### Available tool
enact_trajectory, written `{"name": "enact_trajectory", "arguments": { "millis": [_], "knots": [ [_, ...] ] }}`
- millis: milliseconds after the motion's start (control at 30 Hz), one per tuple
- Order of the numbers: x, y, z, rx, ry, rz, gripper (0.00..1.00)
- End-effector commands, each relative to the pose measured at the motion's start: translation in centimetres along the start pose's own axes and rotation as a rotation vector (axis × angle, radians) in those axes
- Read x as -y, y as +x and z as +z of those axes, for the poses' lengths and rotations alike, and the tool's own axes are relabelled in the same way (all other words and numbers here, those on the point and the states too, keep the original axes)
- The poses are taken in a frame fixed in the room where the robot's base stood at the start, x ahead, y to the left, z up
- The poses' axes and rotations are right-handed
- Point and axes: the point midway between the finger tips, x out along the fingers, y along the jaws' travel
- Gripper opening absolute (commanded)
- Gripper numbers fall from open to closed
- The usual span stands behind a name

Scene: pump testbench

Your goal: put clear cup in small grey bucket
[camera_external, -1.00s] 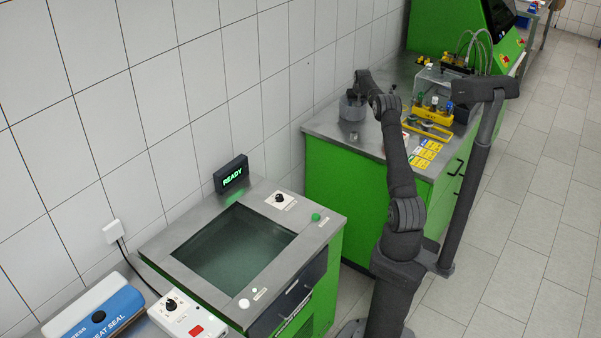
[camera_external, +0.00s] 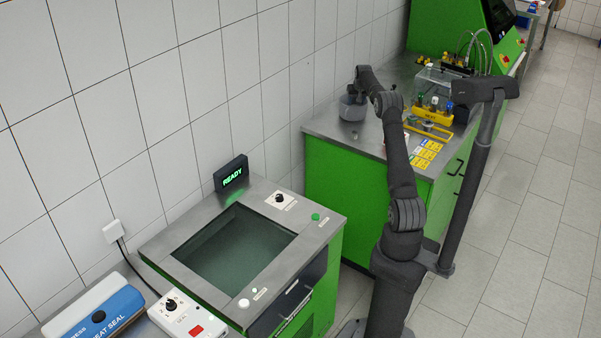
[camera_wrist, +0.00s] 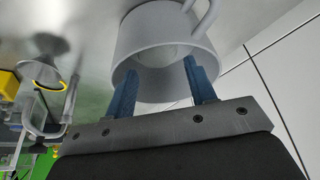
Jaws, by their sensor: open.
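The small grey bucket (camera_external: 352,108) stands on the far bench near the wall. In the wrist view the bucket (camera_wrist: 125,45) is large, with its handle at the top and its mouth towards me. My gripper (camera_external: 355,93) is at the bucket's mouth. In the wrist view its blue fingers (camera_wrist: 165,75) are apart and reach across the opening, with no object between them. A pale rounded shape shows inside the bucket. I cannot tell whether it is the clear cup or the bucket's inner wall. I cannot make out the clear cup elsewhere with certainty.
A yellow rack (camera_external: 432,113) with several bottles, a yellow frame (camera_external: 428,130) and coloured cards (camera_external: 426,152) lie right of the bucket. A grey funnel-like thing (camera_wrist: 45,45) shows left in the wrist view. The tiled wall is close behind the bucket.

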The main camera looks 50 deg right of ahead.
Motion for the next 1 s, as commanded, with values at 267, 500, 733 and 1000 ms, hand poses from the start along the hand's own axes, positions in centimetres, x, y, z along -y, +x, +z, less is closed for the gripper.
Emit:
{"name": "enact_trajectory", "arguments": {
  "millis": [267, 500, 733, 1000],
  "knots": [
    [0.0, -6.3, 0.0, -0.001, 0.0, 0.0, 0.51],
    [0.0, -9.0, 0.0, 0.001, 0.0, 0.0, 0.51],
    [0.0, -9.3, 0.0, 0.001, 0.0, 0.0, 0.51],
    [0.0, -8.8, 0.1, 0.002, 0.0, 0.0, 0.51]
  ]
}}
